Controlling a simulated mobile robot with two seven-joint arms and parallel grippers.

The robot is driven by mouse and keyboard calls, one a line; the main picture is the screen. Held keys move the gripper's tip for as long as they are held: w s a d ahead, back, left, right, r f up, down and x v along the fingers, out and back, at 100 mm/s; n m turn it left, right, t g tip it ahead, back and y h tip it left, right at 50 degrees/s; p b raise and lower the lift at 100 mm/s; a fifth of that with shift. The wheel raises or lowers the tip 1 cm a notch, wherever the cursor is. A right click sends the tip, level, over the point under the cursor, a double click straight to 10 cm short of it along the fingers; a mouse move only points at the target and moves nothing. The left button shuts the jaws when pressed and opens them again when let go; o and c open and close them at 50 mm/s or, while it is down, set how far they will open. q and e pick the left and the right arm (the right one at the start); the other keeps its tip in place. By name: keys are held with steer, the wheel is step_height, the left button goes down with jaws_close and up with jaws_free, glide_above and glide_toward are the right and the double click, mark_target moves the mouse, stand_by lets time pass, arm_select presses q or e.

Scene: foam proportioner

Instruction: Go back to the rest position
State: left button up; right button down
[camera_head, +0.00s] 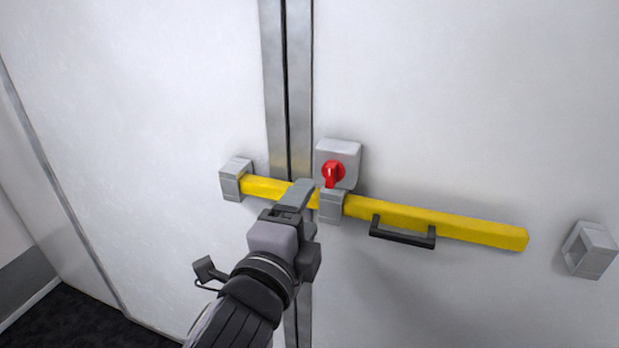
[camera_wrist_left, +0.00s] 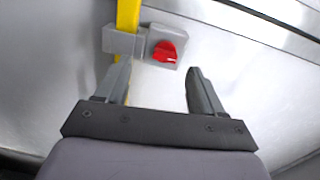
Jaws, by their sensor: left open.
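My left gripper (camera_head: 303,202) is in front of the double doors, close to the yellow bar and just below and left of the red knob. In the left wrist view my left gripper (camera_wrist_left: 160,88) has its two fingers apart with nothing between them. The red knob (camera_head: 333,172) sits on a grey box on the right door; the knob also shows in the wrist view (camera_wrist_left: 166,51), beyond the fingertips. The yellow bar (camera_head: 440,220) lies across the door seam through grey brackets. The gripper hides part of the bar. My right gripper is not in view.
A black handle (camera_head: 402,232) is fixed on the bar. A grey bracket (camera_head: 236,180) holds the bar's left end, and an empty grey bracket (camera_head: 590,249) stands at the far right. The white doors are otherwise flat. Dark floor (camera_head: 70,322) shows at lower left.

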arm_select(q)
steer(key=s+a+f+n+g+y, duration=0.35)
steer(key=a+f+n, duration=0.4)
steer(key=f, duration=0.35)
steer(key=s+a+f+n+g+y, duration=0.1)
steer(key=s+a+f+n+g, duration=0.45)
steer(key=s+a+f, duration=0.35)
steer(key=s+a+f+n+g+y, duration=0.1)
steer(key=s+a+f+n+g, duration=0.4)
steer(key=s, duration=0.6)
steer(key=w+d+f+t+h, duration=0.2)
steer(key=w+f+t, duration=0.4)
steer(key=f, duration=0.4)
steer(key=shift+w+d+f+t, duration=0.3)
steer(key=shift+d+t, duration=0.2)
steer(key=shift+t, duration=0.3)
steer(key=shift+h, duration=0.25)
